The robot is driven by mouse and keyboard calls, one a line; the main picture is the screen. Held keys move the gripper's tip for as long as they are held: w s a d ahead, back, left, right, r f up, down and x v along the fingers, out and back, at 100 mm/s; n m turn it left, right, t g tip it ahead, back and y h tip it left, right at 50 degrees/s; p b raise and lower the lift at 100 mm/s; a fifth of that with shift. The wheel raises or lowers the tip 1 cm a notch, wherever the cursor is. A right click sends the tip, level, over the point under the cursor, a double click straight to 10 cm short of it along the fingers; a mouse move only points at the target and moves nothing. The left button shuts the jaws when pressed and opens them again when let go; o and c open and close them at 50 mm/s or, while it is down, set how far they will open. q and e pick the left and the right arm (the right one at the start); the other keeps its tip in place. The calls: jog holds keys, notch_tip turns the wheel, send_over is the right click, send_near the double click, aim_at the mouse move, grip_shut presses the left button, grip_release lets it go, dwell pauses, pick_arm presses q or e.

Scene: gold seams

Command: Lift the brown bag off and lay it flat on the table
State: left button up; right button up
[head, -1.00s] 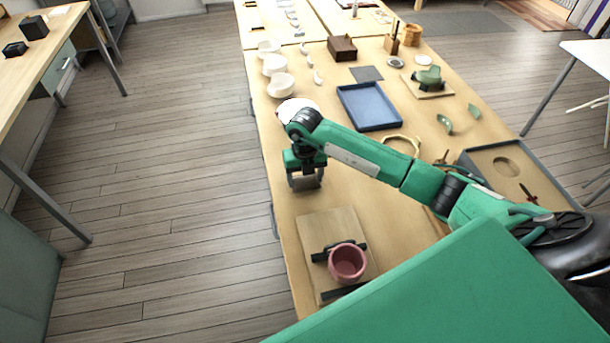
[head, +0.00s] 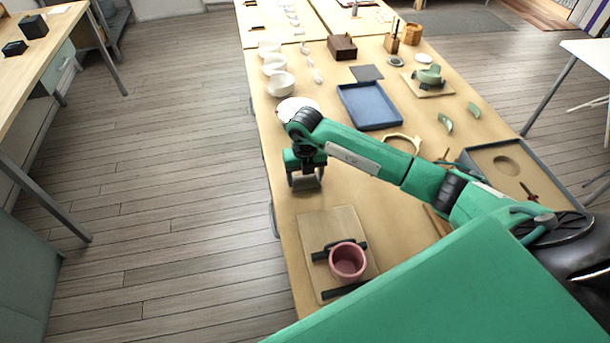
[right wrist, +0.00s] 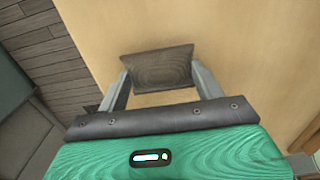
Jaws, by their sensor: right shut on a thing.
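My right gripper (head: 305,183) hangs pointing down over the left part of the wooden table (head: 395,225), behind the board with the pink cup. In the right wrist view its two grey fingers (right wrist: 160,72) are shut on a flat-looking dark brown piece with a grained surface, which I take to be the brown bag (right wrist: 157,68). Bare tabletop shows around it. I cannot tell whether the bag touches the table. In the head view the bag is mostly hidden by the gripper. My left gripper is not in view.
A pink cup (head: 347,261) stands on a wooden board (head: 340,222) with dark bars, in front of the gripper. A white dish (head: 291,107) lies behind it. A blue tray (head: 369,107) and green shards (head: 445,123) are further back. The table's left edge is close.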

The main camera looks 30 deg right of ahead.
jog(key=shift+f, duration=0.2)
jog(key=o, duration=1.4)
jog(key=shift+c, duration=0.2)
jog(key=shift+r+p, duration=2.55)
jog(key=shift+r, duration=1.5)
jog(key=shift+s+f, duration=0.1)
